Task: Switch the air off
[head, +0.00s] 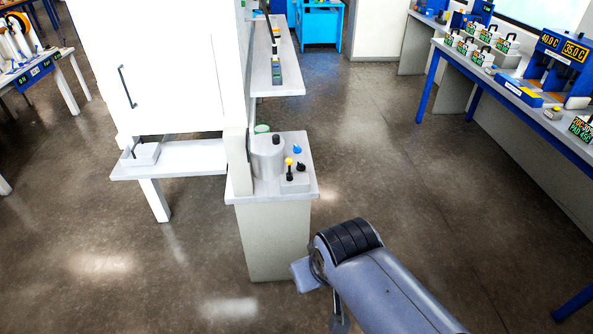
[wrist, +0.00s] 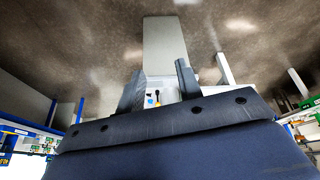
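A pedestal (head: 275,230) stands at the middle of the head view. On its top is a small control block (head: 296,185) with a yellow-topped lever (head: 289,168), a black knob (head: 301,167) and a blue knob (head: 297,150) close by. I cannot tell which one is the air switch. The yellow-topped lever also shows small in the wrist view (wrist: 157,94), seen between my fingers. My gripper (wrist: 158,80) is open and empty, its two fingers well apart. In the head view my gripper (head: 316,292) is in front and to the right of the pedestal, apart from it.
A grey cylindrical vessel (head: 267,158) stands on the pedestal beside the knobs, against a tall white cabinet (head: 150,65). A low shelf (head: 180,160) juts out left. A blue-legged bench (head: 480,95) with instruments runs along the right. The floor between is clear.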

